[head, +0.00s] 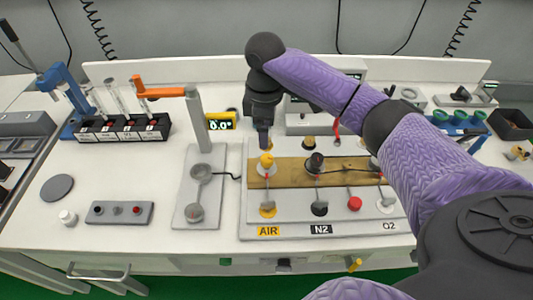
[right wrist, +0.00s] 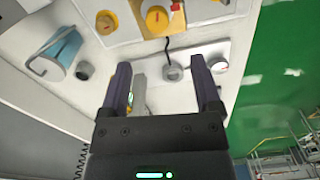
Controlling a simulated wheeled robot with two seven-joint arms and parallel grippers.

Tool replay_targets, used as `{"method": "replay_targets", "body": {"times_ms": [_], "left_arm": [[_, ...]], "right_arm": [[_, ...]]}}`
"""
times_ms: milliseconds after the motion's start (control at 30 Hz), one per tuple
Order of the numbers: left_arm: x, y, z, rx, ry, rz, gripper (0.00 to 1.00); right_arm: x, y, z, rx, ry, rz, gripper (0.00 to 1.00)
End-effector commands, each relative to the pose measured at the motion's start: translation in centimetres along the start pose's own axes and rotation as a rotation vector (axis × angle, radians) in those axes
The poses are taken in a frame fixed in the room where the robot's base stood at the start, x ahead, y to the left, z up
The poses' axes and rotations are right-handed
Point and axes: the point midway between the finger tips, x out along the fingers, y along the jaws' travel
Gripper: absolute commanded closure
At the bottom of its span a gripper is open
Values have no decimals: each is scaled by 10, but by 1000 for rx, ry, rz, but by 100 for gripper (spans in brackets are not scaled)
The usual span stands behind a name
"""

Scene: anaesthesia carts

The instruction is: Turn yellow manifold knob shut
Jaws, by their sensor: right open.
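The yellow manifold knob (head: 266,161) stands at the left end of the wooden strip on the manifold, in line with the yellow AIR label (head: 268,231). In the right wrist view the yellow knob (right wrist: 157,19) is near the top edge, with a red mark on its face. My right gripper (head: 265,142) points down just behind and above the knob in the head view and hides part of the area behind it. In the wrist view my right gripper (right wrist: 163,78) has its fingers wide apart, with nothing held. The knob lies beyond the fingertips. My left gripper is not in view.
A black knob (head: 316,162) stands right of the yellow one. A small yellow display (head: 220,121) stands behind. My right arm covers the manifold's right side.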

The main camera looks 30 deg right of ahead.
Motion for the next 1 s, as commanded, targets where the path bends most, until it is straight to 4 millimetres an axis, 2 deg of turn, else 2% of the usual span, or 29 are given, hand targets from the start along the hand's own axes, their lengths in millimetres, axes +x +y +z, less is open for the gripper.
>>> {"method": "replay_targets", "body": {"times_ms": [33,100,333,500,833,1000], "left_arm": [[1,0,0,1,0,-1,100],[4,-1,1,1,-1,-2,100],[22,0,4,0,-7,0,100],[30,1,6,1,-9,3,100],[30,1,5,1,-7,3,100],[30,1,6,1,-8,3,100]], "right_arm": [[-3,4,2,7,0,-1,19],[4,5,3,7,-1,-5,19],[61,4,3,8,-2,-6,19],[88,4,2,6,1,-3,19],[93,4,2,5,3,-1,19],[93,4,2,6,3,-1,55]]}}
